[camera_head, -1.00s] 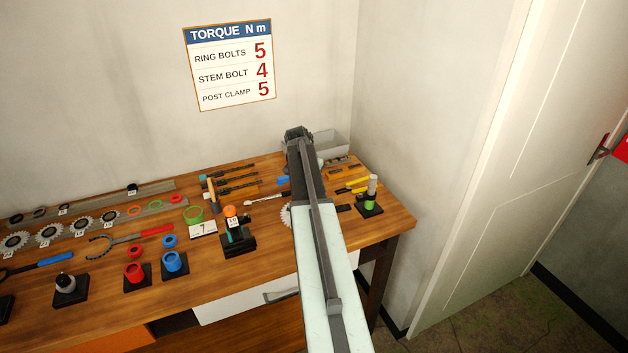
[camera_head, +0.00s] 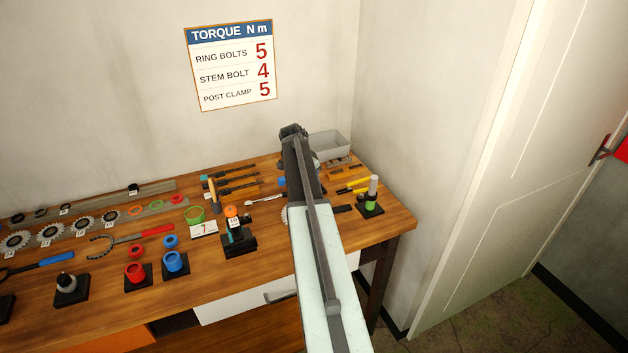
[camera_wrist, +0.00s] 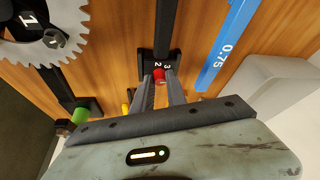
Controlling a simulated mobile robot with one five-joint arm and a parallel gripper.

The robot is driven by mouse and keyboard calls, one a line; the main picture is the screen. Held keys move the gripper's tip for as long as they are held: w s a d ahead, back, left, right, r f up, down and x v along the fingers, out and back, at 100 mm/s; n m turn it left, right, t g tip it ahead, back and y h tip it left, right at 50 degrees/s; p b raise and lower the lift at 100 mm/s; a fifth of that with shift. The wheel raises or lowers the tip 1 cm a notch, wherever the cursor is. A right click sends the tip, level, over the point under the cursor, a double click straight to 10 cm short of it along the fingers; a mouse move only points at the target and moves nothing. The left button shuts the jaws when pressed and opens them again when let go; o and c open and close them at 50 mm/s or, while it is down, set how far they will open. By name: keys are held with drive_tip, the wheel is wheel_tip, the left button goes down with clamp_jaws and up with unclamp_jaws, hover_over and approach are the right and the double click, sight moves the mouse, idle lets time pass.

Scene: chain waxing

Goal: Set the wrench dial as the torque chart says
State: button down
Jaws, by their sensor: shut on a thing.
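The torque chart (camera_head: 232,66) hangs on the wall in the head view. It reads ring bolts 5, stem bolt 4 and post clamp 5. In the wrist view, the wrench (camera_wrist: 164,25) is a black bar ending in a dark block marked with white figures 2 and 3. Its red dial (camera_wrist: 160,74) sits between the fingertips of my gripper (camera_wrist: 160,82), which is shut on it. The rest of the dial's scale is hidden. In the head view my arm covers the wrench and dial.
A blue bar marked 0.75 (camera_wrist: 228,42) and a pale grey tray (camera_wrist: 275,75) lie to the right in the wrist view. A toothed sprocket (camera_wrist: 75,40) and a green-ended piece (camera_wrist: 82,114) are at left. The workbench (camera_head: 110,305) is crowded left of my arm.

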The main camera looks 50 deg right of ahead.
drive_tip(key=c, duration=1.3)
unclamp_jaws()
drive_tip(key=p+v, duration=0.7)
drive_tip(key=v, duration=0.1)
drive_tip(key=shift+d+f, duration=0.1)
